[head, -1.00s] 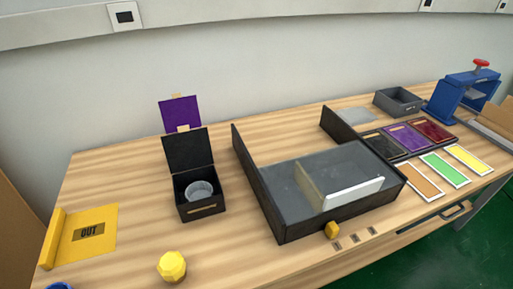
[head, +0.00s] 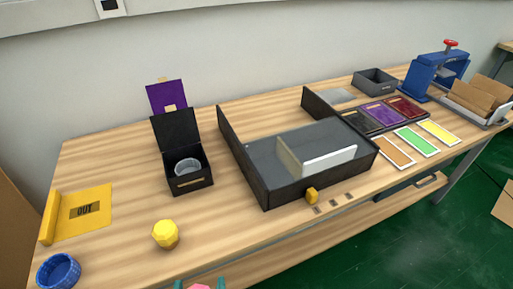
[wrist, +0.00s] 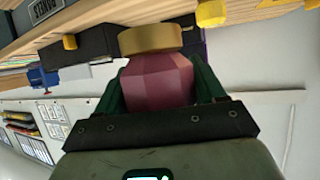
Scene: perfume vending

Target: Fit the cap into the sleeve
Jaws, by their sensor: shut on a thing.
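My gripper (wrist: 160,92) is shut on a pink faceted cap (wrist: 157,80) with a gold disc-shaped end (wrist: 150,39) that points away from the palm. In the head view only the fingertips and a bit of the pink cap (head: 200,287) show, at the bottom edge. The likely sleeve, a light grey round ring (head: 187,166), stands inside an open black box (head: 189,183) left of centre. The cap is well in front of the box, apart from it. A second, yellow faceted piece (head: 165,235) stands on the table in front of the box.
A blue round dish (head: 58,271) and a yellow OUT mat (head: 83,212) are at the left. A large dark tray (head: 262,190) with a white-fronted divider stands right of the box. Colour cards and a blue press (head: 437,72) are farther right. The wood between the box and the front edge is mostly clear.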

